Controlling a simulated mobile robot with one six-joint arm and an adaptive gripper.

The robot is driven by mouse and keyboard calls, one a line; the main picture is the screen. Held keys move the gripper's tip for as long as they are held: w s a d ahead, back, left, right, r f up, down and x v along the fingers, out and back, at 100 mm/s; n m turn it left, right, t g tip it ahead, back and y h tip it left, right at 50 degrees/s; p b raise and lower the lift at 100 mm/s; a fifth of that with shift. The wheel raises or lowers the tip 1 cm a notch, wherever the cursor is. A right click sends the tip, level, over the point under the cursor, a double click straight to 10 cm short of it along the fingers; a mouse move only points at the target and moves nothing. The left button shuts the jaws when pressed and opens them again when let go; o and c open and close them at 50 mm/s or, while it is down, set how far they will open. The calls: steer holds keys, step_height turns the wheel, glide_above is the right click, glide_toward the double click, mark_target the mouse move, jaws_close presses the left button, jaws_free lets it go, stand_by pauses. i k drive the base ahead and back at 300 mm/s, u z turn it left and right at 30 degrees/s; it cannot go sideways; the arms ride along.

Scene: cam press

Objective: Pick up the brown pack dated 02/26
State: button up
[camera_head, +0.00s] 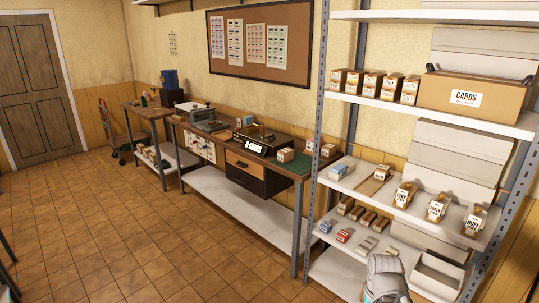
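Several small packs lie in rows on the lower shelf (334,249) of the rack at right. The back row holds brown packs: one at the left end (345,205), one beside it (357,212) and others to the right (381,224). In front of them are a blue pack (325,227), a red pack (343,236) and pale packs (367,244). The dates are too small to read, so I cannot tell which pack is 02/26. A grey rounded part of my arm (386,278) shows at the bottom, in front of the rack. My gripper's fingers are not visible.
The shelf above holds labelled bags (403,195), a pale blue box (340,171) and a flat brown tray (373,186). An open white bin (438,274) stands right of my arm. A metal rack post (311,170) and a workbench (294,166) are to the left. The tiled floor is mostly clear.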

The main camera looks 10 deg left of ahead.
mark_target(285, 155)
steer(key=u, duration=0.45)
steer(key=i, duration=2.1)
steer(key=z, duration=0.7)
steer(key=k, duration=0.9)
steer(key=z, duration=0.15)
